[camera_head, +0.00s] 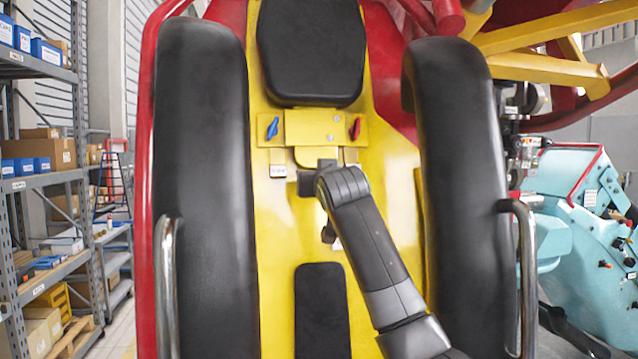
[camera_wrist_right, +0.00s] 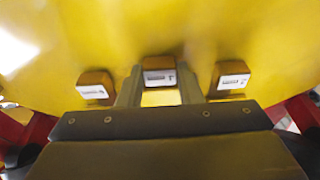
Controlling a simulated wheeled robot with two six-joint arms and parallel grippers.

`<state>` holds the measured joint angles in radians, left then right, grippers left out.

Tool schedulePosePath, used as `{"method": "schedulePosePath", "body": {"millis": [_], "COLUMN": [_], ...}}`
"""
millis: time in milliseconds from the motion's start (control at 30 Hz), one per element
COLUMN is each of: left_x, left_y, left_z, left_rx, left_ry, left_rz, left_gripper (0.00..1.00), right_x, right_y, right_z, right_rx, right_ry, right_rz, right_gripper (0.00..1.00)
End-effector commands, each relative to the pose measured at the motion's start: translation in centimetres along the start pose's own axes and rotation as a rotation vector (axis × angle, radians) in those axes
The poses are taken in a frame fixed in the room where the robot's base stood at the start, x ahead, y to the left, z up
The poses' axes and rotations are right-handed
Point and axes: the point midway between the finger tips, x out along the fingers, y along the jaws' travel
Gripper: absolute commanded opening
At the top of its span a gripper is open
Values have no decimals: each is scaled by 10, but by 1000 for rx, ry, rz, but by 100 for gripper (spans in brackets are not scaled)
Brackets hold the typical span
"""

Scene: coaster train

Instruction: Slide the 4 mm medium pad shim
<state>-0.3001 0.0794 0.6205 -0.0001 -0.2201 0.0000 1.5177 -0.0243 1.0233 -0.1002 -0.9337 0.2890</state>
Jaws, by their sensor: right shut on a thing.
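My right gripper (camera_wrist_right: 160,92) is shut on the middle of three small brown blocks with white labels. This middle block (camera_wrist_right: 160,78) sits between the fingertips, and its label print is too small to read. A left block (camera_wrist_right: 96,88) and a right block (camera_wrist_right: 230,80) stand apart on either side. In the head view my right gripper (camera_head: 318,172) is just below the yellow bracket plate (camera_head: 308,128) on the seat back and hides the middle block. The left block (camera_head: 278,171) shows there beside the gripper. My left gripper is out of view.
A blue lever (camera_head: 272,128) and a red lever (camera_head: 356,128) are on the bracket. Black padded restraints (camera_head: 205,180) and (camera_head: 458,190) flank the yellow seat back, with a black headrest (camera_head: 312,50) above and a lower pad (camera_head: 322,310) below.

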Motion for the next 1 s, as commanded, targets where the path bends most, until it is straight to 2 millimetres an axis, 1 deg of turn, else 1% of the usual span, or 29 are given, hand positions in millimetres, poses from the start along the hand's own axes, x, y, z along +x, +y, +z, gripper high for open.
{"method": "schedulePosePath", "body": {"millis": [33,67,200,233,500,667,867,1000], "left_x": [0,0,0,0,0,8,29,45], "left_y": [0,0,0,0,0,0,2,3], "left_z": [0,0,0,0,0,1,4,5], "left_rx": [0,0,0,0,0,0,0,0], "left_ry": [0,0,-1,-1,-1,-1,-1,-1], "left_rz": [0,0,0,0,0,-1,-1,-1], "left_gripper": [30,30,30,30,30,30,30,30], "right_x": [-2,-2,-2,-2,-2,-8,-34,-58], "right_y": [0,0,0,0,0,0,0,0], "right_z": [-7,-8,-6,-6,-4,-2,2,2], "right_rx": [-2,-2,-2,-2,-2,-1,-2,-1], "right_ry": [18,18,16,15,11,12,15,16], "right_rz": [0,0,0,0,0,0,-1,-1], "right_gripper": [0,33,52,55,55,55,55,55]}}
